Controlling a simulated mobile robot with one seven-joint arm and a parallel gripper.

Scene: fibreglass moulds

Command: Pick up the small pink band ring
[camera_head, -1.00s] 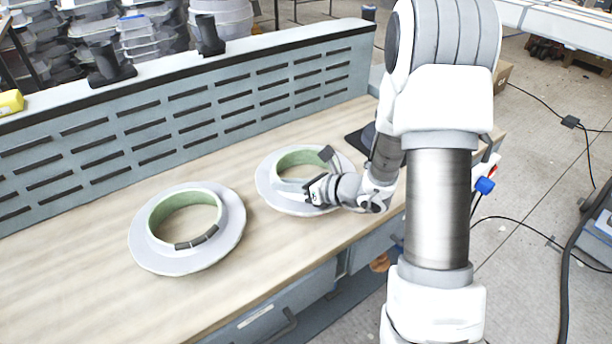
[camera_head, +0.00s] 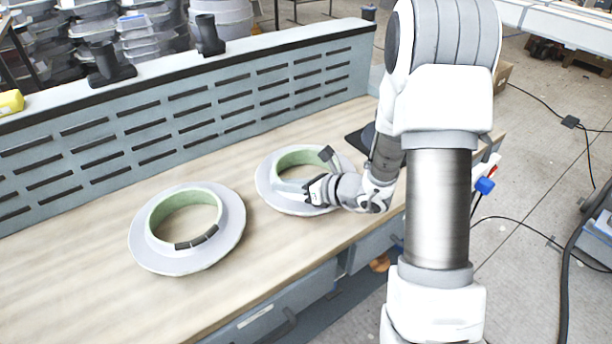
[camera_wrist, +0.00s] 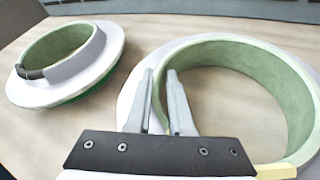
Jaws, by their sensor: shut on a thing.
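No pink ring can be made out in either view. My gripper (camera_head: 290,187) is at the right ring mould (camera_head: 268,191), a grey-white flanged ring with a green inner wall, lying flat on the bench. In the wrist view my fingers (camera_wrist: 161,82) straddle the wall of this mould (camera_wrist: 245,58), one on each side, and are shut on it. Part of its near side is hidden by my gripper. A second, similar ring mould (camera_head: 146,253) lies apart to the left, with a dark strip on its near inner edge; it also shows in the wrist view (camera_wrist: 107,62).
The wooden bench top (camera_head: 80,290) is clear around the left mould. A slotted grey panel (camera_head: 180,130) runs along the back. A dark object (camera_head: 357,141) stands right of the held mould, partly behind my arm. Cables lie on the floor at right.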

